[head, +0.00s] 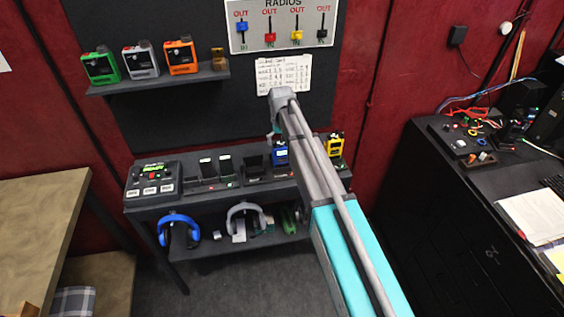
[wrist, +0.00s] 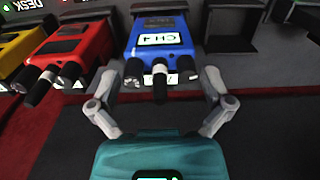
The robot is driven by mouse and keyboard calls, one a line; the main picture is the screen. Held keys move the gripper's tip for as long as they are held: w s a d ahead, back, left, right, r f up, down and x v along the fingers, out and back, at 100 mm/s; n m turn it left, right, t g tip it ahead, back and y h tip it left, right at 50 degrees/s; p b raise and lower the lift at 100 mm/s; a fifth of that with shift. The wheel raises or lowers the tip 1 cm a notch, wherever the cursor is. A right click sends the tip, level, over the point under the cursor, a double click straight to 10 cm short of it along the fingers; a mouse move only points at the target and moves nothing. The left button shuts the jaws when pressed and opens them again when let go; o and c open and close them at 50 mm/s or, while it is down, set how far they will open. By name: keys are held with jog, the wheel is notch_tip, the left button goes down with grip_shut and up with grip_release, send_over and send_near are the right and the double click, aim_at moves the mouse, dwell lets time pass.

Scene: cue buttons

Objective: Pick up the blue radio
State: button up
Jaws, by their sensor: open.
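The blue radio (head: 281,153) stands in the row of charging docks on the shelf, partly hidden by my arm in the head view. In the wrist view the blue radio (wrist: 160,48) is at the top centre, its black antenna and knobs pointing towards me and a white label on its face. My gripper (wrist: 157,82) is open, with one finger on each side of the radio's knob end. Nothing is held. I cannot tell whether the fingers touch the radio. In the head view my arm reaches over the docks, and the fingertips are hard to make out.
A red radio (wrist: 75,52) stands beside the blue one, with a yellow radio (wrist: 25,48) beyond it. Empty docks (wrist: 232,30) are on the other side. A black cabinet (head: 440,200) is at right.

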jog(key=shift+f+b, duration=0.6)
jog(key=shift+f, duration=0.3)
jog(key=c, duration=1)
jog(key=shift+r, duration=0.2)
notch_tip(320, 180, up, 2)
jog(key=p, duration=0.2)
jog(key=shift+r+p, duration=0.1)
jog(key=shift+p, duration=0.25)
jog(key=s+d+r+p, duration=0.1)
jog(key=s+r+p, duration=0.2)
jog(key=s, duration=0.1)
jog(key=s+d+r+p, duration=0.1)
jog(key=s+r+p, duration=0.3)
jog(key=s, duration=0.1)
jog(key=s+d+r+p, duration=0.2)
jog(key=s+r+p, duration=0.1)
jog(key=s, duration=0.1)
jog(key=shift+s+d+r, duration=0.1)
jog(key=shift+s+r, duration=0.05)
jog(key=shift+r, duration=0.05)
